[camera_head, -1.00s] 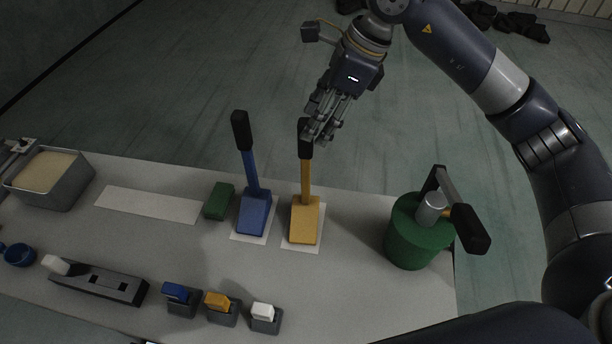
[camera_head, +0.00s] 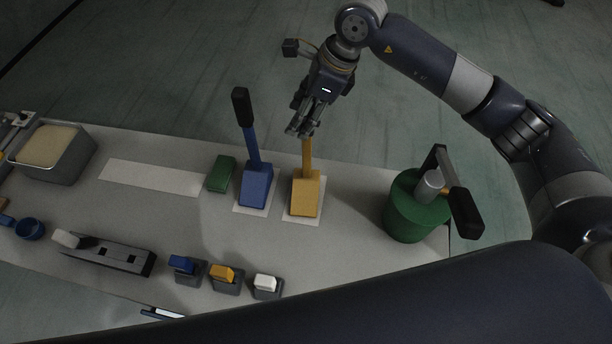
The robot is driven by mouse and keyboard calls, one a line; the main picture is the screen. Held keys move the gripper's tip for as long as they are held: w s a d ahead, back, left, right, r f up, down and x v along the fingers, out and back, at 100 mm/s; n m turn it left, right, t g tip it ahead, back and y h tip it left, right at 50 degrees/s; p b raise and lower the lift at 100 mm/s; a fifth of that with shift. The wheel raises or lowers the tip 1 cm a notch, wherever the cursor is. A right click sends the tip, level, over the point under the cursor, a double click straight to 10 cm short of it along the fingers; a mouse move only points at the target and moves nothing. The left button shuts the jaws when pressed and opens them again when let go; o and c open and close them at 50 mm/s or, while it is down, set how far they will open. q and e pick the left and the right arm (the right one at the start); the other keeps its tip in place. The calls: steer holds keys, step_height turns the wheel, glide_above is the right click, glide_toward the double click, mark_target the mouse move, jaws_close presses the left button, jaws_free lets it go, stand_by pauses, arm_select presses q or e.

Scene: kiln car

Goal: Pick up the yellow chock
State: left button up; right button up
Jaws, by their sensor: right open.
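The yellow chock (camera_head: 305,196) stands on a white square patch on the grey table, its yellow handle rising toward the back. My right gripper (camera_head: 300,131) is open at the top of this handle. Its fingers cover the handle's black grip, so I cannot tell whether they touch it. A blue chock (camera_head: 256,186) with a black-gripped handle stands just left of the yellow one. My left gripper is not in view.
A green block (camera_head: 221,174) lies left of the blue chock. A green cylinder (camera_head: 407,218) with a black handle stands at the right. A bin (camera_head: 75,165) sits far left. Small blue, yellow and white pieces in holders line the front. A dark arm link of mine crosses the bottom right.

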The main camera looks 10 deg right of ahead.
steer(key=shift+x, duration=0.8)
jaws_close()
steer(key=shift+w+r, duration=0.2)
steer(key=shift+r, duration=0.05)
